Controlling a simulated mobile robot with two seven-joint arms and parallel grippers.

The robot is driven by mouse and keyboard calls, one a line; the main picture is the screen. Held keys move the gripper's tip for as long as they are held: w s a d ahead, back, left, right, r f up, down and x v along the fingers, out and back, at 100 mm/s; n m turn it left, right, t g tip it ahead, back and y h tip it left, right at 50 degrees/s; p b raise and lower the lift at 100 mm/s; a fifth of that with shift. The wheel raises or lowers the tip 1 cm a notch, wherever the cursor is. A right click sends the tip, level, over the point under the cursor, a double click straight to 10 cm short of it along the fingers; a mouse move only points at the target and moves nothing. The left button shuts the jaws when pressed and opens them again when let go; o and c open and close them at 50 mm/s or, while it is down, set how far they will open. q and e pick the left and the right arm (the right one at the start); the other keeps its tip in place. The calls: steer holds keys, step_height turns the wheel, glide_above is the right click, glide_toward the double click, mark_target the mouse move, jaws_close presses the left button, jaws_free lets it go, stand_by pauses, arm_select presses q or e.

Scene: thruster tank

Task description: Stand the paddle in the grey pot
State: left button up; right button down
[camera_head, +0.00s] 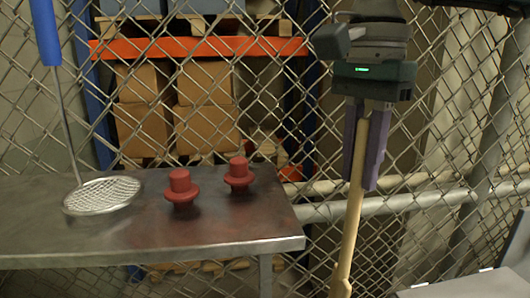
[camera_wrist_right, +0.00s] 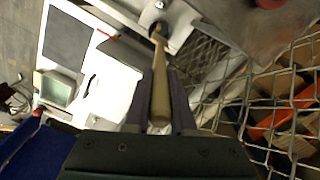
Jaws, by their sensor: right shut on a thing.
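The paddle (camera_head: 350,235) is a pale wooden stick hanging nearly upright, its lower end reaching the bottom edge of the head view. My right gripper (camera_head: 361,180) is shut on its upper part, with the purple fingers on either side. In the right wrist view the paddle (camera_wrist_right: 160,85) runs away from between the fingers (camera_wrist_right: 161,95). It ends near a pale grey surface. I cannot make out the grey pot in either view. My left gripper is not in view.
A metal table (camera_head: 225,225) at left holds two red knob-shaped pieces (camera_head: 181,188) (camera_head: 239,173) and a wire skimmer (camera_head: 102,195) with a blue handle. A chain-link fence (camera_head: 430,120) stands behind, with shelved boxes (camera_head: 205,128). A pale surface (camera_head: 460,287) is at lower right.

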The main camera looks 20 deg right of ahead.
steer(key=shift+w+f, duration=0.1)
steer(key=shift+w, duration=0.05)
steer(key=b, duration=0.4)
glide_above(343, 274)
step_height(343, 274, down, 6)
steer(key=f+b, duration=0.1)
steer(key=f, duration=0.1)
steer(key=f+b, duration=0.4)
steer(key=shift+w+d+f, duration=0.15)
steer(key=shift+w+d, duration=0.25)
steer(key=shift+f+b, duration=1.85)
steer(key=shift+f, duration=0.1)
